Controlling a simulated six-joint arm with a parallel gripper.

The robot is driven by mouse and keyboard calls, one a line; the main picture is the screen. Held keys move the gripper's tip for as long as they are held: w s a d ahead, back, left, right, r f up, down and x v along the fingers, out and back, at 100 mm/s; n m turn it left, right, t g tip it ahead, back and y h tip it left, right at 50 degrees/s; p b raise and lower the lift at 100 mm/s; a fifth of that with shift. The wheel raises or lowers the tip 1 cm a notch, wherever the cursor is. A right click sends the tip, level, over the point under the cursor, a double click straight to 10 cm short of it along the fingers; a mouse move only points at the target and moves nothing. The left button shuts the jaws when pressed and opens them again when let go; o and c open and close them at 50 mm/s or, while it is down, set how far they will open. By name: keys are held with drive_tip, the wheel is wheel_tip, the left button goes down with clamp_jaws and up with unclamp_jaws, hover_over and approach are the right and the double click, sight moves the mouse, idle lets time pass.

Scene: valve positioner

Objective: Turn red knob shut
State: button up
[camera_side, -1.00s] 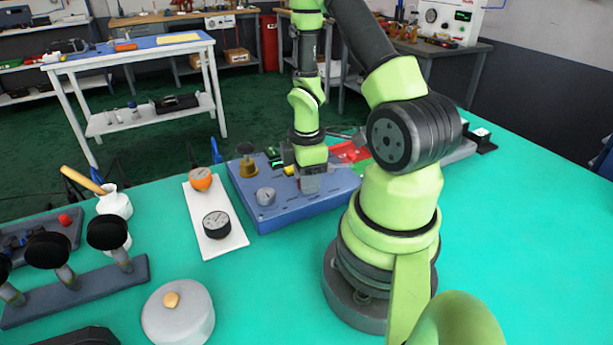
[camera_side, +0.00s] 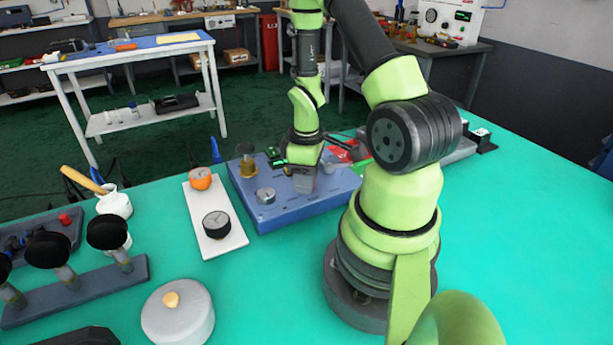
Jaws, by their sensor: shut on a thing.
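A blue valve panel (camera_side: 290,214) lies on the green table. My gripper (camera_side: 304,186) points down onto its right half, low at the panel's top face. The jaws are shut on what appears to be the red knob, which they hide almost fully, so its angle cannot be read. A silver knob (camera_side: 265,195) stands on the panel to the left of my gripper. A brass knob with a dark top (camera_side: 247,160) stands at the panel's back left corner.
A white board (camera_side: 228,243) with an orange knob (camera_side: 201,178) and a black gauge (camera_side: 216,224) lies left of the panel. A red part (camera_side: 343,151) lies behind my gripper. A grey round pot (camera_side: 178,318) stands at the front.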

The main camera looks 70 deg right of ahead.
drive_tip(key=m, duration=0.6)
drive_tip(key=shift+m, duration=0.3)
drive_tip(key=m, duration=0.5)
drive_tip(key=shift+m, duration=0.3)
drive_tip(key=o, duration=0.9)
wheel_tip(320, 180, up, 10)
idle(0.6)
